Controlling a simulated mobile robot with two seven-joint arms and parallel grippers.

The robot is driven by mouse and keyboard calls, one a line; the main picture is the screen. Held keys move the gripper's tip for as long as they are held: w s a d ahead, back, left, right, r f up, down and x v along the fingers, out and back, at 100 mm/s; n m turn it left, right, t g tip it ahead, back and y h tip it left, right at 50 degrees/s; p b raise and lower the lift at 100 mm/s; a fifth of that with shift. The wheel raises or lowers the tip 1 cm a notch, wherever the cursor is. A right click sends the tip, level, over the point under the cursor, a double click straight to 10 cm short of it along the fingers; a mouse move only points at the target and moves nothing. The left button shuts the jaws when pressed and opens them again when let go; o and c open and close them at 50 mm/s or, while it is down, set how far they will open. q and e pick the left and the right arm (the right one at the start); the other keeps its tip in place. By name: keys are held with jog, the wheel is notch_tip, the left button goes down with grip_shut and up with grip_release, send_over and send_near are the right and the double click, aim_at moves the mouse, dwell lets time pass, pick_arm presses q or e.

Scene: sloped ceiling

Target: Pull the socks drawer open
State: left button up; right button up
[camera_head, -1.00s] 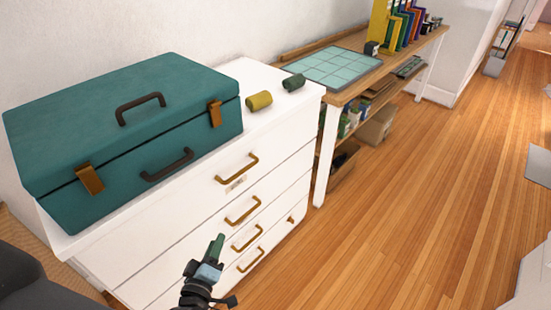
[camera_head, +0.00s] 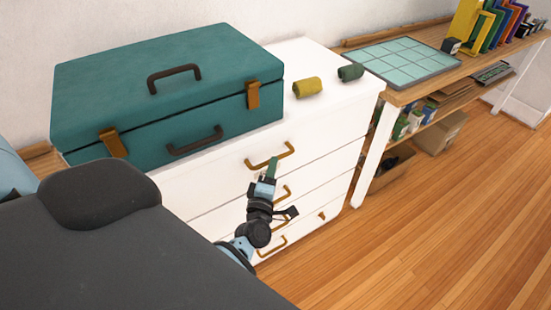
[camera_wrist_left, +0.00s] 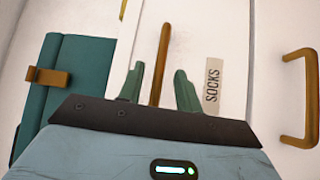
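The socks drawer (camera_head: 325,135) is the top drawer of a white chest, and its front looks flush and shut. Its brass handle (camera_head: 288,153) also shows in the left wrist view (camera_wrist_left: 160,60), beside the SOCKS label (camera_wrist_left: 212,82). My left gripper (camera_head: 272,168) is at this handle. In the left wrist view its two green fingertips (camera_wrist_left: 160,88) stand apart, with the bar between them and a visible gap on each side. The label is hidden behind my gripper in the head view. My right gripper is not in view.
A teal case (camera_head: 165,100), a yellow roll (camera_head: 307,87) and a green roll (camera_head: 350,72) lie on the chest. The second drawer's handle (camera_wrist_left: 308,95) is close by. A wooden desk (camera_head: 430,85) stands to the right. Floor in front is clear.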

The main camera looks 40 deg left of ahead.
pick_arm(q)
jog(key=shift+x, duration=2)
grip_shut()
